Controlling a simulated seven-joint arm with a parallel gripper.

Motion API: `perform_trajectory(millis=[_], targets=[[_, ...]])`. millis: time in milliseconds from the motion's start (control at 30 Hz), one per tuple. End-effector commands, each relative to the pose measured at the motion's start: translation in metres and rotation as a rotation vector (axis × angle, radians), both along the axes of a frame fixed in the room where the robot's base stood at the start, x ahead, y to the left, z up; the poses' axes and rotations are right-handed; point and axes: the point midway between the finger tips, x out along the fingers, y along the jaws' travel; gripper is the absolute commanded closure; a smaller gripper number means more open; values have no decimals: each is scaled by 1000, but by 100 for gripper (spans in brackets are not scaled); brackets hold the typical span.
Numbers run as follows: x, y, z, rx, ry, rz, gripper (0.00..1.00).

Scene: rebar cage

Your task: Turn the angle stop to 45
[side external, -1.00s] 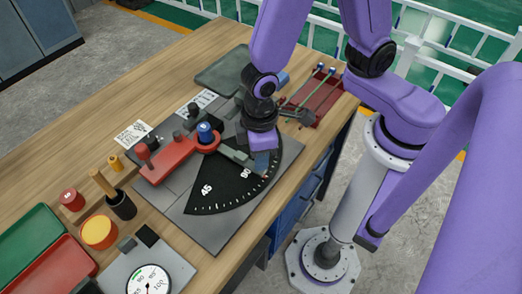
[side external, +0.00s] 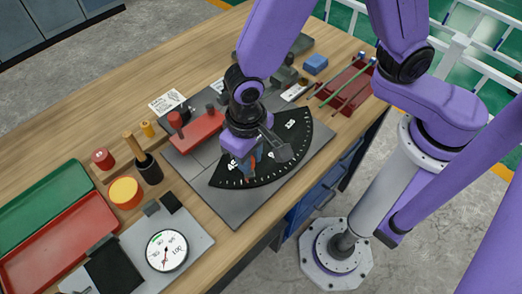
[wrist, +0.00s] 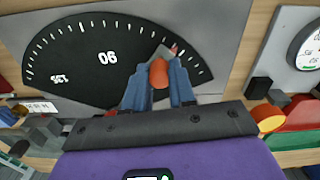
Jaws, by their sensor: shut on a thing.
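The black angle dial (side external: 298,133) lies on a grey plate on the bench; in the wrist view its face (wrist: 85,50) shows 90 and 135 upside down. My gripper (side external: 250,168) is low over the dial, on the side of 90 away from 135. In the wrist view its blue fingers (wrist: 158,85) are shut on the orange-red knob (wrist: 158,73) of the angle stop. The stop's grey tip (wrist: 162,52) points toward the scale ticks beyond 90.
A red clamp handle (side external: 200,132) stands left of the dial. A dial gauge (side external: 167,250), a dark cup (side external: 149,170) and red and green trays (side external: 60,240) are at the left. A red rack with rods (side external: 350,90) is at the right.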

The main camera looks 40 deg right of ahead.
Motion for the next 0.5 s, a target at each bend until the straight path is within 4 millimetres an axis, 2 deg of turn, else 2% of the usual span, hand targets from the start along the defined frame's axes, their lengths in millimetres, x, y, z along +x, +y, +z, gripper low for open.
perform_trajectory(millis=[200, 500], targets=[[6, 8, 1, 3, -3, -55, 100], [7, 9, 1, 4, -3, -68, 100]])
